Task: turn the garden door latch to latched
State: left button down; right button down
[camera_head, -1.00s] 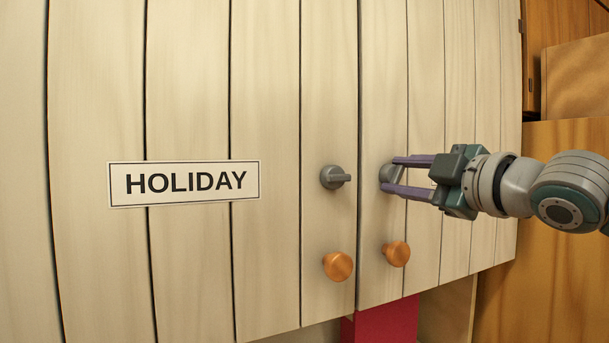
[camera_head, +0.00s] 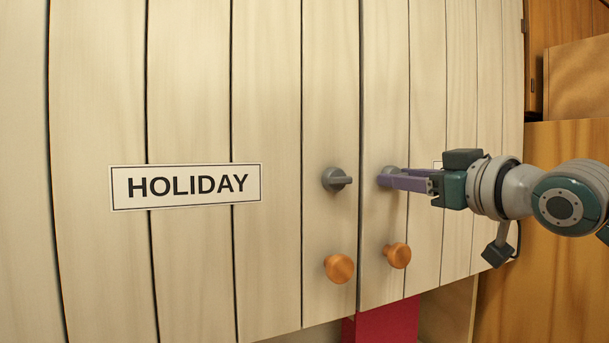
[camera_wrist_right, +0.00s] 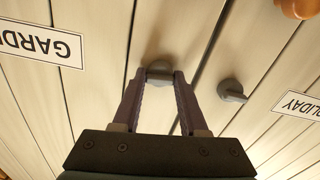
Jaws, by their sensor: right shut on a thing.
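The garden door latch (camera_head: 393,169) is a grey knob on the pale plank door, mostly hidden by my fingers in the head view. My right gripper (camera_head: 384,181) reaches in from the right, its purple fingers lined up one in front of the other. In the right wrist view the latch (camera_wrist_right: 159,70) sits between the two fingertips, which are shut on it. The exact angle of its handle is hard to tell. A garden sign (camera_wrist_right: 42,44), partly cut off and upside down, shows in the wrist view. My left gripper is not in view.
A similar grey latch (camera_head: 336,179) is close to the left, beside the HOLIDAY sign (camera_head: 186,186), with its handle sideways. Two orange knobs (camera_head: 339,268) (camera_head: 397,255) stick out below the latches. A wooden cabinet (camera_head: 565,200) stands at right.

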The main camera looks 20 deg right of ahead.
jog(key=shift+m, duration=0.9)
jog(key=shift+c, duration=2.3)
grip_release()
jog(key=s+b, duration=0.6)
jog(key=s, duration=0.4)
jog(key=shift+d+b, duration=0.4)
